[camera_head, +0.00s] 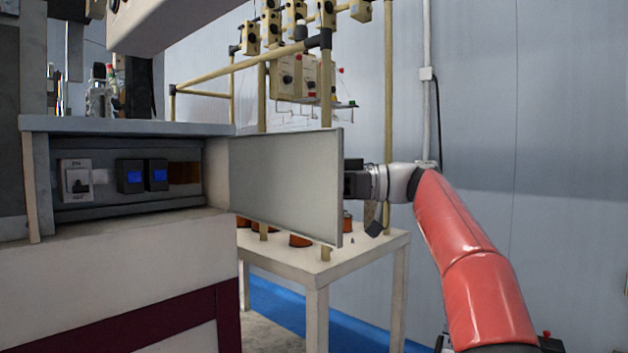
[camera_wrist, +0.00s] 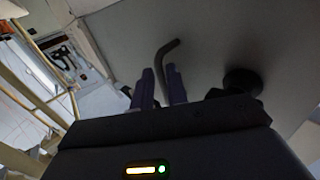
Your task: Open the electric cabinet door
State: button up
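The electric cabinet (camera_head: 128,178) is at the left in the head view, with its front opening uncovered. Its flat, light grey door (camera_head: 285,185) stands swung out to the right, well open. My gripper (camera_head: 352,182) is at the far edge of the door, on its outer face, partly hidden behind it in the head view. In the wrist view, a dark bent handle (camera_wrist: 161,60) lies between the two close-set fingers of my gripper (camera_wrist: 163,88), which look shut on it. A round dark knob (camera_wrist: 242,80) sits on the door to the right.
Inside the cabinet are a white switch (camera_head: 77,180) and two blue-lit units (camera_head: 142,175). A white table (camera_head: 375,245) with orange spools and a yellow frame (camera_head: 390,110) stands behind the door. A grey wall (camera_head: 530,110) lies beyond my arm.

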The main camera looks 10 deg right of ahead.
jog(key=shift+o, duration=1.3)
jog(key=shift+a, duration=0.15)
jog(key=shift+s+d+r, duration=0.1)
jog(key=shift+d, duration=0.1)
jog(key=s+d, duration=0.1)
jog(key=d, duration=0.6)
jog(key=shift+d, duration=0.4)
